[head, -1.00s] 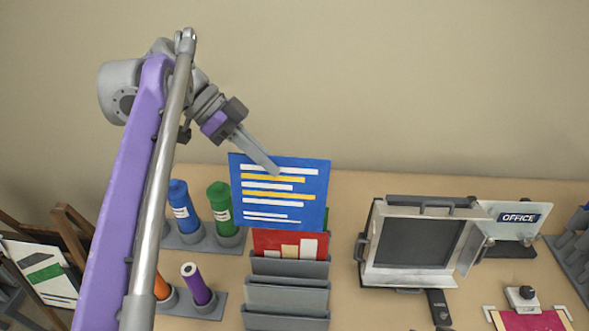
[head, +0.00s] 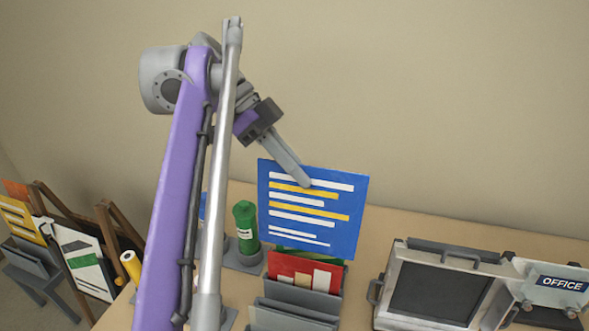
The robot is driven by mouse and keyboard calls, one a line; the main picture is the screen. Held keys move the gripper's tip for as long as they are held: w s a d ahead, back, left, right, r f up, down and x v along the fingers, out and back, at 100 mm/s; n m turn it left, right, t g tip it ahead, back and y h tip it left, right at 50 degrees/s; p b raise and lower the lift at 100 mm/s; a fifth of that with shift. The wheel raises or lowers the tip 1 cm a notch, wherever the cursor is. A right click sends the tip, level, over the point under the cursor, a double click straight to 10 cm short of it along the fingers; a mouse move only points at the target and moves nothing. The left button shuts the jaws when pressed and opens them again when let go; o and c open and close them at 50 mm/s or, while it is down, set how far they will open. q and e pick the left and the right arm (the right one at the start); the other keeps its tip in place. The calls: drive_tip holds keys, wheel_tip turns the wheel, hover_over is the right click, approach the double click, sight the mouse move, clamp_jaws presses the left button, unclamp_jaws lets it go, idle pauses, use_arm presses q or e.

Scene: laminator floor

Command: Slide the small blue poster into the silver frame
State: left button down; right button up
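The blue poster (head: 312,215) with white and yellow lines hangs upright and slightly tilted above the back of a grey sorter rack. My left gripper (head: 306,182) is shut on its top edge, with one finger showing across the front of the poster. The silver frame (head: 440,285) with a dark panel stands on the table at the lower right, apart from the poster; its lower edge is near the bottom of the picture. My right gripper is not in view.
The grey sorter rack (head: 295,312) holds a red poster (head: 304,272) and a green one behind it. A green tube (head: 246,228) stands to its left. An OFFICE sign (head: 562,284) stands right of the frame. Poster stands (head: 95,262) are at the far left.

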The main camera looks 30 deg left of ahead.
use_arm(q)
drive_tip(key=w+d+b, duration=0.1)
drive_tip(key=w+d, duration=0.4)
drive_tip(key=d, duration=0.9)
drive_tip(key=w+d+b, duration=0.1)
drive_tip(key=w+d, duration=0.3)
drive_tip(key=d, duration=1)
drive_tip(key=w+a+f+p, duration=0.1)
drive_tip(key=w+a+f, duration=0.1)
drive_tip(key=w, duration=0.9)
drive_tip(key=shift+a+f, duration=0.15)
drive_tip(key=shift+a, duration=0.55)
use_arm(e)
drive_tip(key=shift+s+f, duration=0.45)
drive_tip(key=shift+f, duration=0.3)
use_arm(q)
drive_tip(key=shift+s, duration=0.1)
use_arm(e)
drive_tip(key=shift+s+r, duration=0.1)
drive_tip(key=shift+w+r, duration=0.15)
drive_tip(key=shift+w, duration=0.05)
use_arm(q)
drive_tip(key=shift+f, duration=0.3)
